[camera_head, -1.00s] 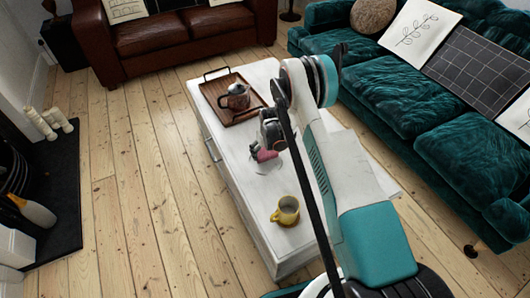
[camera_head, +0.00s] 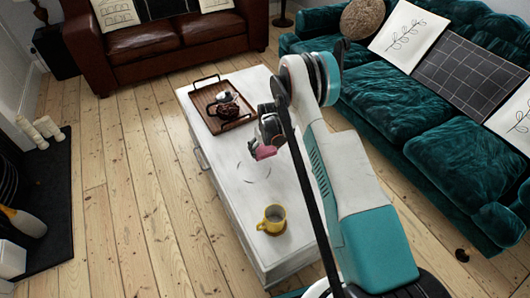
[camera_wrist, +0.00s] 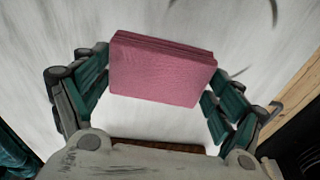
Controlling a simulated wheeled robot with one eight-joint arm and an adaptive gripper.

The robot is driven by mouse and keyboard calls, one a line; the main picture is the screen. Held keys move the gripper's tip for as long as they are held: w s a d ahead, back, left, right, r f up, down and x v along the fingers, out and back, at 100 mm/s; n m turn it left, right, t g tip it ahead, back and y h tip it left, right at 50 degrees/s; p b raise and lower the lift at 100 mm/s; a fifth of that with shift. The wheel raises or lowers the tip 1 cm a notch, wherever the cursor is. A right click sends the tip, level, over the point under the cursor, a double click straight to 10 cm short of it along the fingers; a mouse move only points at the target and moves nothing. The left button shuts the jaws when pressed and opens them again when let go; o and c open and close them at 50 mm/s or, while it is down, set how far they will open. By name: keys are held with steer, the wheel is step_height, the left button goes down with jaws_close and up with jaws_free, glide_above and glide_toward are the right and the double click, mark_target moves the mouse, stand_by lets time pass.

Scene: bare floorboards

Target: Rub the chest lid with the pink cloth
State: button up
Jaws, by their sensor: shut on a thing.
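The chest is a long white box with a flat lid (camera_head: 232,192), in the middle of the head view. My gripper (camera_head: 260,150) is over the lid, right of its middle. It is shut on the folded pink cloth (camera_wrist: 163,70), which also shows in the head view (camera_head: 265,152). In the wrist view the cloth sits between both fingers (camera_wrist: 155,85) with white lid around it. Thin dark curved marks (camera_head: 250,178) lie on the lid just below the cloth in the head view. I cannot tell whether the cloth touches the lid.
A brown tray (camera_head: 238,122) with a dark pot (camera_head: 225,103) stands on the lid's far end. A yellow mug (camera_head: 272,219) stands near its near end. A teal sofa (camera_head: 400,115) is to the right, a brown leather sofa (camera_head: 160,45) behind. Floor left of the chest is clear.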

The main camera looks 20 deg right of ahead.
steer(key=shift+r+p, duration=0.5)
steer(key=shift+r, duration=1.4)
steer(key=shift+a, duration=0.1)
